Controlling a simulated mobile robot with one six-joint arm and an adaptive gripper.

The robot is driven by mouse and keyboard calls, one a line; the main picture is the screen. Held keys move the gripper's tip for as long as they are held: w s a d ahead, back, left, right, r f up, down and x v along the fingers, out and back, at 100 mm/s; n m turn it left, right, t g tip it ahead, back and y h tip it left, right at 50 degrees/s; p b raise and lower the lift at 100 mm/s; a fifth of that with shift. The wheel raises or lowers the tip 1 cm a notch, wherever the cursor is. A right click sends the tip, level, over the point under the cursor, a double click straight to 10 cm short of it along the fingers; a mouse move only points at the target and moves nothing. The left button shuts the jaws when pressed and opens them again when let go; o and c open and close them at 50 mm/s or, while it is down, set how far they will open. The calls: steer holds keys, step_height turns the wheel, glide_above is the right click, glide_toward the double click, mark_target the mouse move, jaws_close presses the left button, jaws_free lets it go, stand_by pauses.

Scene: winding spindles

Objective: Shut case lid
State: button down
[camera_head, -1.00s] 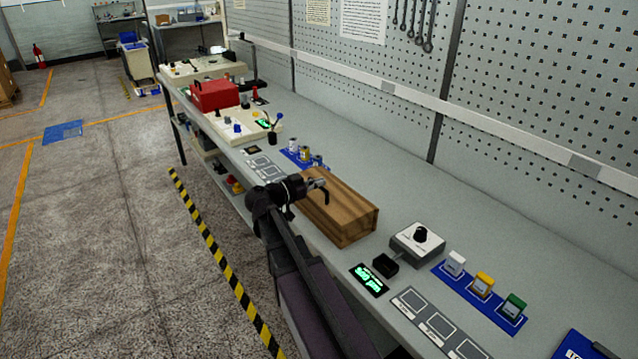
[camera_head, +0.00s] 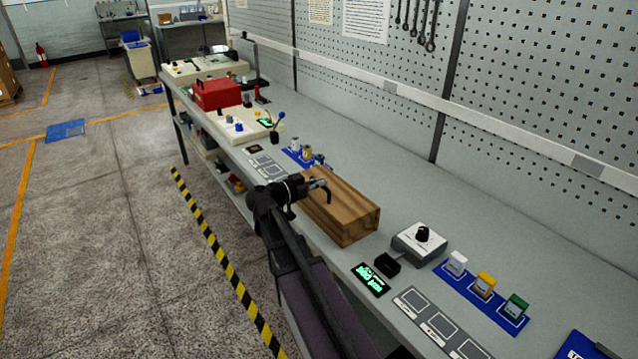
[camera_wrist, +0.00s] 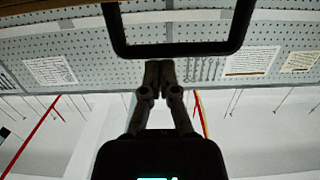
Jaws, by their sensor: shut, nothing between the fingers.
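The wooden case (camera_head: 352,228) sits on the bench in the head view. Its top looks flat, and I cannot tell whether the lid is fully down. A black bar handle (camera_head: 327,193) shows at the case's left end, by my gripper (camera_head: 313,184). In the wrist view a black U-shaped bar (camera_wrist: 178,50) crosses the top, likely this handle. My gripper's fingers (camera_wrist: 158,72) are together and empty there, and appear just below the bar. I cannot tell whether they touch it. A brown strip, perhaps wood, shows at the upper left.
Right of the case stand a grey box with a black knob (camera_head: 420,241), a small black block (camera_head: 387,264) and a blue strip of coloured blocks (camera_head: 484,292). Beyond the case are small cans (camera_head: 307,153) and a red box (camera_head: 217,94). Bench behind the case is clear.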

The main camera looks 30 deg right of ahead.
steer(key=shift+d+r+p, duration=0.15)
steer(key=shift+r+p, duration=0.65)
steer(key=shift+r, duration=0.1)
steer(key=shift+d+r+p, duration=0.15)
steer(key=shift+r+p, duration=0.65)
steer(key=shift+r, duration=0.1)
steer(key=s+a+f+b, duration=0.1)
steer(key=a, duration=0.8)
steer(key=shift+a+f+b, duration=0.35)
steer(key=shift+a, duration=0.05)
steer(key=s+a+f+n+g+y+p, duration=0.1)
steer(key=s+a+f+n+y, duration=0.2)
steer(key=s+f+n+y, duration=0.45)
steer(key=s+a+f+n+y+p, duration=0.1)
steer(key=s+a+f+n+y, duration=0.1)
steer(key=a+f+n+y, duration=0.1)
steer(key=s+a+f+n+y, duration=0.3)
steer(key=a+n+y, duration=0.3)
steer(key=a, duration=0.1)
steer(key=shift+s+a+f+g+p, duration=0.15)
steer(key=shift+a+f+g+p, duration=0.15)
steer(key=shift+g+p, duration=0.1)
